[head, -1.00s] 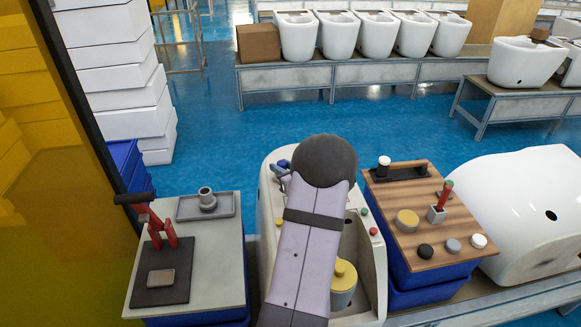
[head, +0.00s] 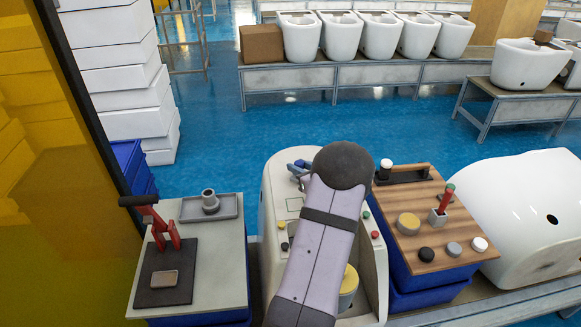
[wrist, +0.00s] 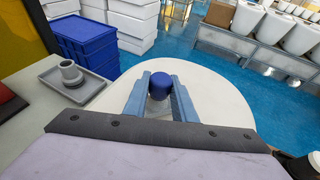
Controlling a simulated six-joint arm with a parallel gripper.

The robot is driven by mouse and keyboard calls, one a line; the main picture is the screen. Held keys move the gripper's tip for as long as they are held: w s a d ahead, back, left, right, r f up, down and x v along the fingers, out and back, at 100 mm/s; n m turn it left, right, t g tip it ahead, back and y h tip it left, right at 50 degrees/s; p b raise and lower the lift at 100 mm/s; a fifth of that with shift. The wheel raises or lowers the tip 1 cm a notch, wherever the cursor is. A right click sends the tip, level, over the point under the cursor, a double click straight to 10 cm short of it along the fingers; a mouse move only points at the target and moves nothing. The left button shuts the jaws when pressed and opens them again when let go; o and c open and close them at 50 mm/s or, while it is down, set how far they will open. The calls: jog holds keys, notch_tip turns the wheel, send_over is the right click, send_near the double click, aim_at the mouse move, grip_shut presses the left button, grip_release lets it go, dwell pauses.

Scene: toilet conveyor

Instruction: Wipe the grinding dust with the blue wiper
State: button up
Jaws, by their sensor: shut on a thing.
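My gripper (wrist: 164,100) is shut on the blue wiper, whose rounded dark-blue top (wrist: 160,86) shows between the two blue-grey fingers in the wrist view. In the head view my gripper (head: 299,167) is above the far end of the pale rounded machine top (head: 278,170), partly hidden by my arm. The wiper's lower part is hidden, and I cannot tell whether it touches the surface. I cannot make out any grinding dust.
A grey bench (head: 218,262) with a red-handled tool (head: 163,228) stands left. A wooden-topped stand (head: 412,225) with knobs is right, beside a white toilet (head: 530,205). Blue crates (wrist: 85,45) stand behind. The pale top around my gripper looks clear.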

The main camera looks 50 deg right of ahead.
jog(key=shift+s+d, duration=0.9)
jog(key=shift+f+b, duration=0.35)
jog(key=shift+b, duration=0.1)
jog(key=shift+w+a+r+b, duration=0.2)
jog(key=shift+w+a+b, duration=0.15)
jog(key=shift+w+a, duration=0.6)
jog(key=shift+w+a+b, duration=1.5)
jog(key=shift+w+a, duration=0.65)
jog(key=shift+w+a+r, duration=0.15)
jog(key=shift+r, duration=0.1)
notch_tip(320, 180, up, 8)
jog(key=p, duration=0.4)
jog(key=shift+p, duration=0.4)
